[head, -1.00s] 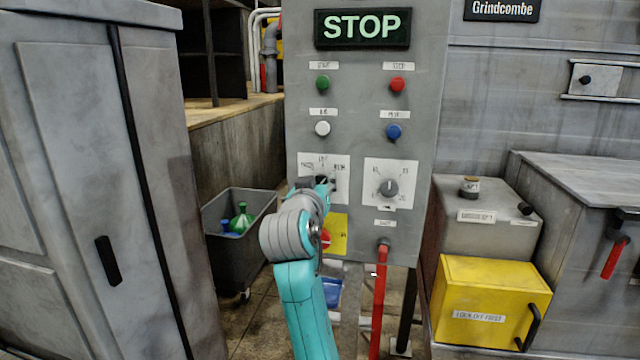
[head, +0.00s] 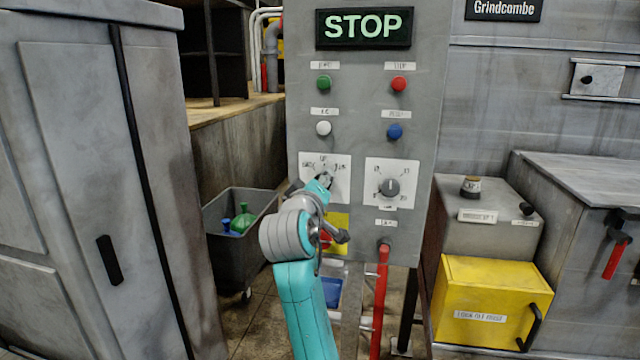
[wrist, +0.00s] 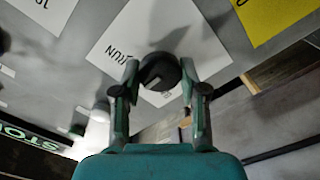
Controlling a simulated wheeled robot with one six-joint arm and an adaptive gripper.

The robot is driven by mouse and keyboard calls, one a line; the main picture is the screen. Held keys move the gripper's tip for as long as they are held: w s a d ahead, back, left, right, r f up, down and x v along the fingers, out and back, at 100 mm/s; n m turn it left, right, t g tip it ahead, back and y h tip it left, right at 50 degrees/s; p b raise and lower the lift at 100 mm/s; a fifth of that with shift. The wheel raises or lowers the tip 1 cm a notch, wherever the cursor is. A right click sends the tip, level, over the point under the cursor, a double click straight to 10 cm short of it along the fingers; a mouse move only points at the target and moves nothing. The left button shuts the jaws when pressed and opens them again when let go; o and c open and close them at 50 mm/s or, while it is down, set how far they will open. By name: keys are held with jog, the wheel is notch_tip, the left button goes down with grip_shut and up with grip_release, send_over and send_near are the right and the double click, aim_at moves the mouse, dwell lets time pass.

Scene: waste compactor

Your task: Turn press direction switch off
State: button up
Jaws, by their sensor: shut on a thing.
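The press direction switch is a dark round knob (wrist: 160,72) on a white label plate on the grey control panel. The plate also shows in the head view (head: 338,168), left of a second dial. My gripper (wrist: 159,74) has one finger on each side of the knob and is shut on it. The word RUN is readable on the plate beside the knob in the wrist view. In the head view my gripper (head: 322,182) reaches the plate and hides most of the knob. I cannot tell which mark the knob points at.
The panel has a lit STOP sign (head: 363,27), several round buttons, and a second dial (head: 389,188) close at the right. A red handle (head: 380,300) hangs below. A grey cabinet (head: 95,180) stands at left, a bin (head: 240,215) behind, and a yellow box (head: 490,290) at right.

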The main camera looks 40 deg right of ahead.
dwell(0.5)
jog(key=o, duration=1.1)
jog(key=v, duration=1.2)
jog(key=shift+f, duration=0.1)
